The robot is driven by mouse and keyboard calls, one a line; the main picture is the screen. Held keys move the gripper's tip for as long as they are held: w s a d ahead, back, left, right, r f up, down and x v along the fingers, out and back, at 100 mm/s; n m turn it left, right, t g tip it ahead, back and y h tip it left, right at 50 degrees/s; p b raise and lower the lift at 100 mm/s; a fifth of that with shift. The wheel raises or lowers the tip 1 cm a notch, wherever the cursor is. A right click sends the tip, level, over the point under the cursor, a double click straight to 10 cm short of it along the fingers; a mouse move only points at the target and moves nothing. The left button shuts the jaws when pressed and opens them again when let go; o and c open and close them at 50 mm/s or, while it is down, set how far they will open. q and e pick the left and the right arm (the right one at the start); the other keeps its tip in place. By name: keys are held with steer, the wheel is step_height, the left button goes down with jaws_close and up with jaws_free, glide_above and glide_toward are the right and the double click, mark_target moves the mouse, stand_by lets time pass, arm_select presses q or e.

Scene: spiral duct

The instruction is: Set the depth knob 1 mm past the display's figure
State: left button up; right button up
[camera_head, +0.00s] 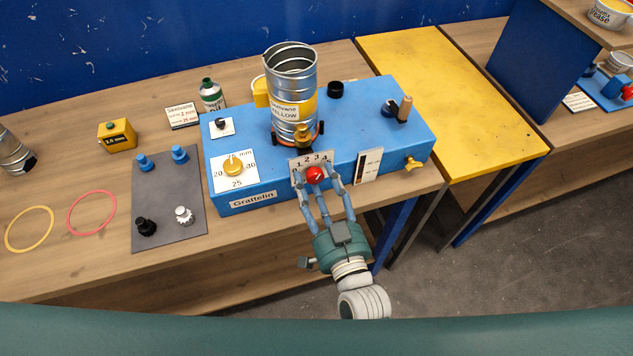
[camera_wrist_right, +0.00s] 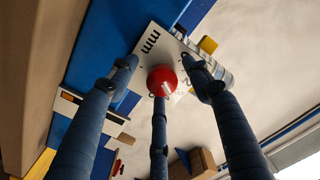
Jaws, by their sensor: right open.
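In the right wrist view the knob (camera_wrist_right: 161,80) sits between the fingertips; contact is unclear. The yellow display (camera_head: 118,136) on the bench at left seems to read 2.6 mm, though the small digits are uncertain. My left gripper is not in view.
A yellow dial (camera_head: 234,167) marked 20, 25, 30 mm is left of the knob. A spiral metal duct (camera_head: 291,85) stands on the machine. A written card (camera_head: 182,115) lies behind. A grey mat (camera_head: 168,200) holds several small knobs. A white gauge plate (camera_head: 368,165) is right of the gripper.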

steer(key=v, duration=1.2)
